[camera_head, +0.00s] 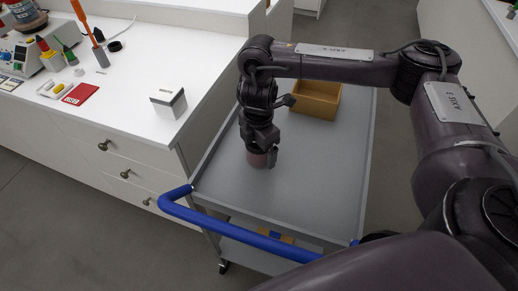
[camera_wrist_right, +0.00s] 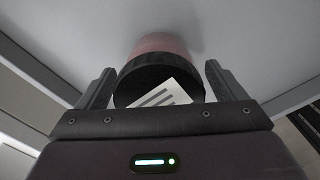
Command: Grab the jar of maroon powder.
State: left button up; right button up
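A jar (camera_head: 260,160) with a dull maroon-pink body stands on the grey cart top (camera_head: 318,168). In the right wrist view the jar (camera_wrist_right: 160,43) shows a black lid with a white label bearing dark lines. My right gripper (camera_head: 262,148) reaches down over the jar from above. In the wrist view its two fingers (camera_wrist_right: 155,85) are spread, one on each side of the lid, with a small gap showing on both sides. My left gripper is not in view.
An open tan box (camera_head: 316,100) sits at the cart's back. A blue handle (camera_head: 235,232) runs along the near edge. A white bench (camera_head: 150,60) on the left holds a small white box (camera_head: 168,102), a red card (camera_head: 80,94) and tools. The cart's right side is clear.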

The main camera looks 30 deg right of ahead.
jog(key=c, duration=1)
jog(key=shift+c, duration=0.2)
jog(key=shift+r, duration=0.1)
